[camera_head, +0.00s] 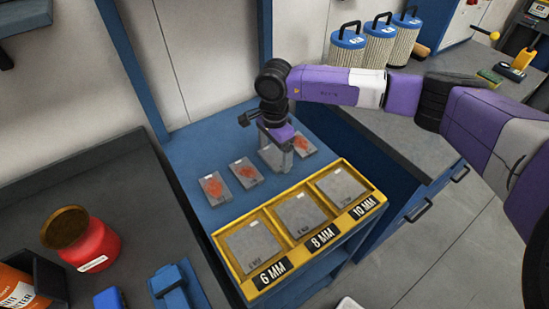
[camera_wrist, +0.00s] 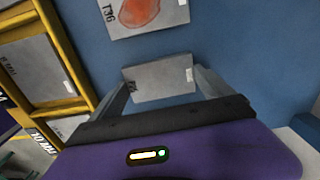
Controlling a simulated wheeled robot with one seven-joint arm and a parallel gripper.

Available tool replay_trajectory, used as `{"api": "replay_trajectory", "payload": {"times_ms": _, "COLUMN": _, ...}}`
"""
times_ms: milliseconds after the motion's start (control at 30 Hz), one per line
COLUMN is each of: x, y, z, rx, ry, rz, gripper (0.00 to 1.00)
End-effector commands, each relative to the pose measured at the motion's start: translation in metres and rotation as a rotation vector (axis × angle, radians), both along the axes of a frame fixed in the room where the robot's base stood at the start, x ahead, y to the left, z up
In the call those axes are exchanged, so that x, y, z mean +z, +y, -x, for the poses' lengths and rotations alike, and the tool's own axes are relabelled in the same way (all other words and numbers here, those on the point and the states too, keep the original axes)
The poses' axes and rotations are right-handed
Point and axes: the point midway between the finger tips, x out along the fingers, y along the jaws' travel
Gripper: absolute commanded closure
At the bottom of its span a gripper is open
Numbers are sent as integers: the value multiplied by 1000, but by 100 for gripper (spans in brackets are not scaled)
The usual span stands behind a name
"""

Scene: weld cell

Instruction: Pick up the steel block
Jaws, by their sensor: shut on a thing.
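A grey steel block (camera_wrist: 158,80) with dark lettering at its left edge and a small white label at its right lies between the two fingers of my gripper (camera_wrist: 161,85) in the wrist view. The fingers are shut on it from both sides. In the head view my gripper (camera_head: 279,163) points down over the blue bench top (camera_head: 195,150). The block is largely hidden there by the fingers. I cannot tell whether it touches the bench.
Grey plates with red patches lie beside my gripper: two to the left (camera_head: 215,187) (camera_head: 244,172), one to the right (camera_head: 304,147). A yellow rack (camera_head: 222,262) marked 6, 8 and 10 MM holds plates in front. A red jar (camera_head: 90,248) stands lower left.

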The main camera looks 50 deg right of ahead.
Motion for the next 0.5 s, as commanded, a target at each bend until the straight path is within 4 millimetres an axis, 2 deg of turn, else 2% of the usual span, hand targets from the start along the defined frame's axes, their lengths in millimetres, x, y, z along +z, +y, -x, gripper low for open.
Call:
{"api": "replay_trajectory", "payload": {"times_ms": 333, "x": 7, "y": -1, "z": -1, "rx": 0, "ry": -3, "rz": 1, "gripper": 82}}
{"api": "replay_trajectory", "payload": {"times_ms": 500, "x": 30, "y": -1, "z": -1, "rx": 1, "ry": -5, "rz": 3, "gripper": 82}}
